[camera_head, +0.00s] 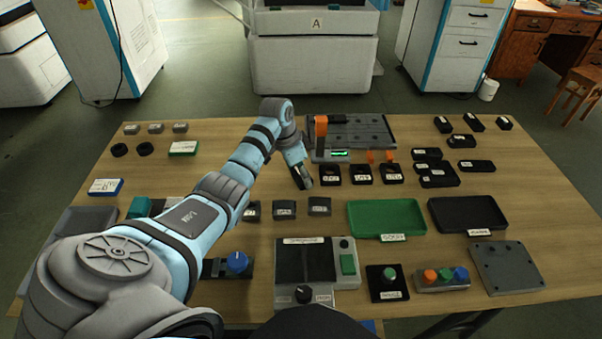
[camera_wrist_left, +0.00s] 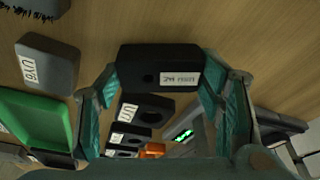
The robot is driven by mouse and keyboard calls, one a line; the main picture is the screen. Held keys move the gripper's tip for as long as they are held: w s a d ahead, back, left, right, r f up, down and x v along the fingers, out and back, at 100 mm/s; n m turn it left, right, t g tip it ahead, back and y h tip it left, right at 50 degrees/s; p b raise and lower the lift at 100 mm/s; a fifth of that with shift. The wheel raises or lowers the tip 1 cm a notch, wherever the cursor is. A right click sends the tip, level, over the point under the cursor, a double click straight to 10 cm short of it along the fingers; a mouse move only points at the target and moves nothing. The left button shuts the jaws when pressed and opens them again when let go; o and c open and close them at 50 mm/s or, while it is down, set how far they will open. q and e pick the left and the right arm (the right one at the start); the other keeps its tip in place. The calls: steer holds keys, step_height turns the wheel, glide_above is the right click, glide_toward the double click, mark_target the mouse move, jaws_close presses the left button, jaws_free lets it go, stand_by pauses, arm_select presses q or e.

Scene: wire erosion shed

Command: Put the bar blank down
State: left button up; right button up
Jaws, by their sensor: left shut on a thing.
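My left gripper (camera_head: 303,178) is over the middle of the table, pointing down, just left of a row of black holed blocks (camera_head: 361,174). In the left wrist view, its teal fingers (camera_wrist_left: 158,85) are shut on a dark, labelled block, the bar blank (camera_wrist_left: 135,71), which lies crosswise between the fingertips. In the head view the blank is mostly hidden by the gripper. I cannot tell whether its underside touches the table. My right gripper is not in view.
A grey labelled block (camera_head: 320,206) sits just in front of the gripper. A green tray (camera_head: 354,233) and a black tray (camera_head: 493,229) lie to the right. A dark fixture plate (camera_head: 374,127) with an orange-topped post (camera_head: 321,125) stands behind. Bare wood lies left of the gripper.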

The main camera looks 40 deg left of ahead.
arm_select(q)
steer(key=o, duration=1.9)
steer(key=shift+s, duration=0.1)
